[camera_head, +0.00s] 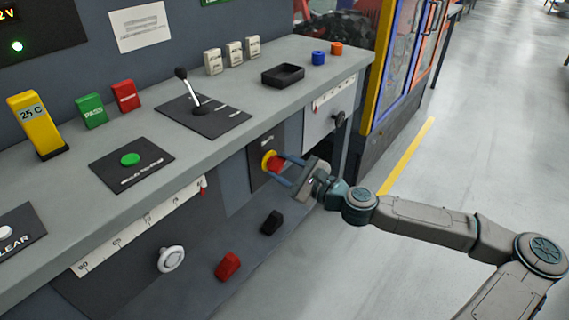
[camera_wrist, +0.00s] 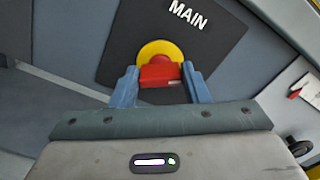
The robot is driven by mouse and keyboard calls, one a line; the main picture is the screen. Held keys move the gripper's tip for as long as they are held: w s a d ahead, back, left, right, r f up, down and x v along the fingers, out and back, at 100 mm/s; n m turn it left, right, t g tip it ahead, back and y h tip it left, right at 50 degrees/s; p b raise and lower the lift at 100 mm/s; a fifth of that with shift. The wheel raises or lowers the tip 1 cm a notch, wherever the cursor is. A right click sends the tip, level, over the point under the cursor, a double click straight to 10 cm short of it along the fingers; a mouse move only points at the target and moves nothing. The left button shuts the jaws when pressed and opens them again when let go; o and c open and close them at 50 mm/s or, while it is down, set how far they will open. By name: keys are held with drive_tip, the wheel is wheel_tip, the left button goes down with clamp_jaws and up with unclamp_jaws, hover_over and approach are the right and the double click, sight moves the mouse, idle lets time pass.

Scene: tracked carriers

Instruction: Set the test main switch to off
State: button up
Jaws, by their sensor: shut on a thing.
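The main switch is a red knob (camera_head: 275,163) on a yellow round disc (camera_head: 266,158), set in a dark plate on the front of the bench. In the wrist view the red knob (camera_wrist: 161,73) sits in front of the yellow disc (camera_wrist: 160,46), below the word MAIN on the dark plate (camera_wrist: 203,28). My gripper (camera_head: 288,170) is at the knob, with its two blue fingers on either side. In the wrist view my gripper (camera_wrist: 160,84) is shut on the red knob, one finger at each side. The knob's marks for its position cannot be read.
A black knob (camera_head: 338,119) is on the bench front to the right. A black block (camera_head: 271,222), a red block (camera_head: 228,265) and a white round knob (camera_head: 171,259) are below and left. A lever (camera_head: 189,90) stands on the bench top. The floor (camera_head: 470,130) at right is clear.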

drive_tip(key=n+p, duration=0.1)
drive_tip(key=n, duration=0.4)
drive_tip(key=shift+f+n, duration=0.1)
drive_tip(key=shift+n, duration=0.2)
drive_tip(key=n, duration=0.5)
drive_tip(key=shift+s+f+n, duration=0.1)
drive_tip(key=shift+f+n, duration=0.05)
drive_tip(key=shift+n, duration=0.15)
drive_tip(key=o, duration=1)
drive_tip(key=p+v, duration=0.2)
drive_tip(key=v, duration=1.1)
drive_tip(key=shift+s+d, duration=0.25)
